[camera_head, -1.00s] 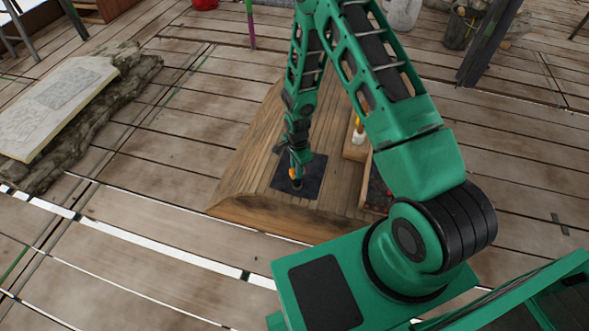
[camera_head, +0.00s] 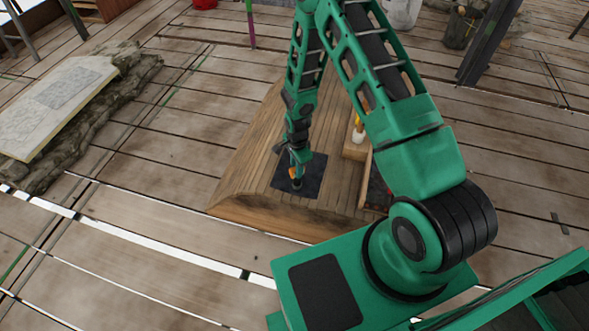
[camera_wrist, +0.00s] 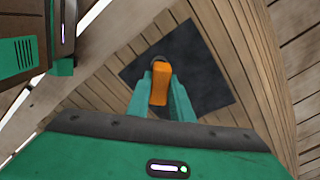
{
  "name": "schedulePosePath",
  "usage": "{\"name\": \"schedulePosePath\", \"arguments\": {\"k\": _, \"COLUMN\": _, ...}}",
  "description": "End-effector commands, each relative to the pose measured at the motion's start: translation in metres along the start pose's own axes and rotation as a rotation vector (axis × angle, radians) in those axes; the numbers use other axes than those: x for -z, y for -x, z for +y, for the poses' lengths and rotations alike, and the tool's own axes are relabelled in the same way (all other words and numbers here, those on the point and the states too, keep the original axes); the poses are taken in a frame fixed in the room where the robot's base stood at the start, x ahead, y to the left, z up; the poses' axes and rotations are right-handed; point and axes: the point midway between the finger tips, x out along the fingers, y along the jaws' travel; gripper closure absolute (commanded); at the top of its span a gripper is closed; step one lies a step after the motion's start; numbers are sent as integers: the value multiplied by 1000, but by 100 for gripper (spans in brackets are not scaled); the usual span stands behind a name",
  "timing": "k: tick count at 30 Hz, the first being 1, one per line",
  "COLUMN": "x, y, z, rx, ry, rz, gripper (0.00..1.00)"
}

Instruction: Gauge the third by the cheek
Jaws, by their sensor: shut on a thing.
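My gripper (camera_wrist: 161,92) is shut on an orange piece (camera_wrist: 160,80), which stands out between its green fingers in the wrist view. In the head view my gripper (camera_head: 295,178) is low over the mat (camera_head: 313,178). Contact with the mat is unclear. I cannot make out which parts are the third or the cheek.
Right of the mat, a small white item with a yellow top (camera_head: 358,133) stands by a wooden block (camera_head: 354,151). A dark tray (camera_head: 376,194) is partly hidden behind my arm. A pale slab (camera_head: 50,105) lies on rough stone at left. Gapped floorboards surround the platform.

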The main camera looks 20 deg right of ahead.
Motion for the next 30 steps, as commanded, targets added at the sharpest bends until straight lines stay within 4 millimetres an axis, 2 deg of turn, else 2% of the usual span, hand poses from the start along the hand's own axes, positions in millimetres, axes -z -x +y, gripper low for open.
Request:
{"name": "schedulePosePath", "arguments": {"k": 11, "x": 0, "y": 2, "z": 1, "rx": -1, "ry": 0, "rz": 0, "gripper": 100}}
{"name": "schedulePosePath", "arguments": {"k": 30, "x": 0, "y": 46, "z": 0, "rx": 1, "ry": 0, "rz": 0, "gripper": 100}}
